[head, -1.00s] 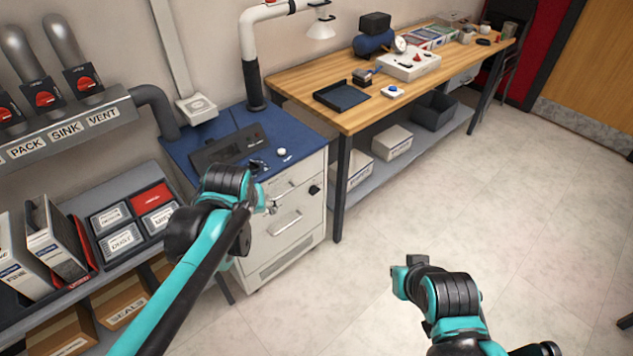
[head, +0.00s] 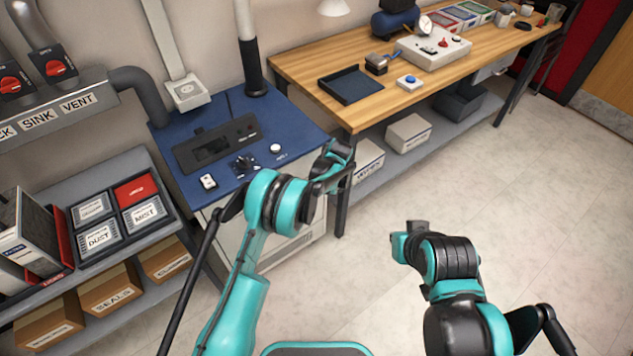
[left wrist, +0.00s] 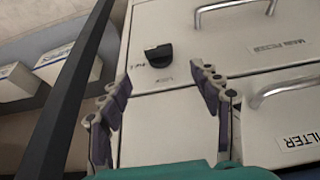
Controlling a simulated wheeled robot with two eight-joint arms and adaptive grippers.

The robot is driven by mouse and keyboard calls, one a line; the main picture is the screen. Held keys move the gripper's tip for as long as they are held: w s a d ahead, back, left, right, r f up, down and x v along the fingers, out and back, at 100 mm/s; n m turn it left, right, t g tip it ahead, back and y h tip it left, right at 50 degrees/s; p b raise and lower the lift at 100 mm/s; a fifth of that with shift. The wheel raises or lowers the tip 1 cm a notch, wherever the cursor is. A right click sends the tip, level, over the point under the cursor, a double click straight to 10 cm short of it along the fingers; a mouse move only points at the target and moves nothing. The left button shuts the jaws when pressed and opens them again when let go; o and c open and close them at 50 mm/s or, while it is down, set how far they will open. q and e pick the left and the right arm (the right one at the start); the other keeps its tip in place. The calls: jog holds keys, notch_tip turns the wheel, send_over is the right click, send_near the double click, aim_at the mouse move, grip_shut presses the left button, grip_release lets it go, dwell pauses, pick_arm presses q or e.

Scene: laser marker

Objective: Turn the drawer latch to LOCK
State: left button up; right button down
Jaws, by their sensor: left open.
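The drawer latch (left wrist: 158,55) is a small black knob on the pale front of the drawer cabinet (left wrist: 182,108), in the left wrist view. Tiny markings beside it are too small to read. My left gripper (left wrist: 165,95) is open and empty, its two fingers spread, with the latch ahead between and beyond the fingertips, apart from them. In the head view my left gripper (head: 338,160) is at the cabinet's right front corner, and my arm hides the latch. My right gripper (head: 403,240) hangs over the floor, away from the cabinet; its jaws are unclear.
Drawer handles (left wrist: 235,8) stick out beside the latch. A dark table leg (left wrist: 75,85) runs close by. The blue cabinet top (head: 185,150) holds a control panel (head: 215,143) and knobs. A wooden bench (head: 320,75) adjoins on the right. The floor at right is clear.

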pick_arm(q)
jog(key=b+x, duration=0.3)
jog(key=x, duration=0.5)
jog(key=shift+f, duration=0.2)
jog(key=shift+d, duration=0.1)
jog(key=c, duration=1.2)
